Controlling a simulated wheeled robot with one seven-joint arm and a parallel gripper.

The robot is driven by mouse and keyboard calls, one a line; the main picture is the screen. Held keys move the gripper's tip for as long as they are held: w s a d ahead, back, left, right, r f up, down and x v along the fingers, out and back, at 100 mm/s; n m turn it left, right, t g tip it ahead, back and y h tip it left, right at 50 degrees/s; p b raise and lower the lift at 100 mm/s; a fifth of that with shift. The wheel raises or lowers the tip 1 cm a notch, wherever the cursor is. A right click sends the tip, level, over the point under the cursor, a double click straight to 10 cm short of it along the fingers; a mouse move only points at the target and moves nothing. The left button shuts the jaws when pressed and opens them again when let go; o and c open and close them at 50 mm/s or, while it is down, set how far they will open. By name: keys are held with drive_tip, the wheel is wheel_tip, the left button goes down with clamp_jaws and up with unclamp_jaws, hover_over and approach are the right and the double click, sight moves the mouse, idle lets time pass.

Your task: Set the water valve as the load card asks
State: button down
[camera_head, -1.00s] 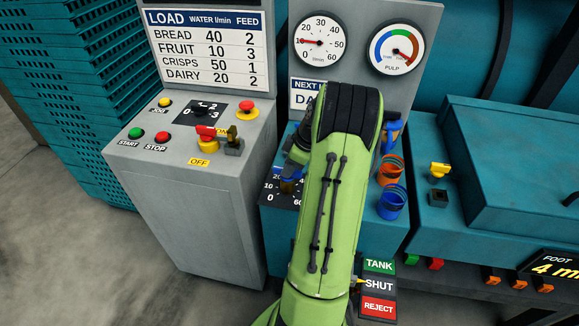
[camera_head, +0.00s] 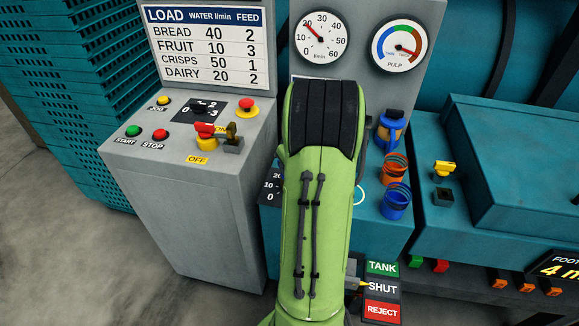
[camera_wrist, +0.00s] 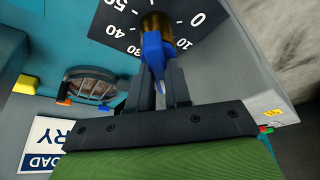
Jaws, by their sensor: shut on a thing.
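In the wrist view my gripper (camera_wrist: 161,80) is shut on the blue valve handle (camera_wrist: 152,48), which sits on a brass stem over a dark dial plate (camera_wrist: 118,28). The 30, 40, 50 and 0 marks show there; the mark under the handle's tip is hidden by my fingers. In the head view my arm covers the gripper and handle. The load card (camera_head: 205,45) lists water: bread 40, fruit 10, crisps 50, dairy 20. The water gauge (camera_head: 321,38) needle points to the upper left, near 20. A load sign (camera_wrist: 48,145), ending in "RY", shows partly in the wrist view.
A grey control box (camera_head: 180,180) with buttons and a red-handled switch stands left. The pulp gauge (camera_head: 399,45) is right of the water gauge. Blue and orange cups (camera_head: 396,200) sit right of my arm, above a tank/shut/reject plate (camera_head: 382,288).

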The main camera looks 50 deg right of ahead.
drive_tip(key=shift+m, duration=0.3)
drive_tip(key=c, duration=1.1)
unclamp_jaws()
drive_tip(key=shift+o, duration=0.2)
drive_tip(key=shift+r, duration=0.1)
drive_tip(key=p+v, duration=0.3)
drive_tip(key=v, duration=1.2)
drive_tip(key=shift+a+r+p, duration=0.25)
drive_tip(key=shift+r+p, duration=0.05)
drive_tip(key=shift+r, duration=0.05)
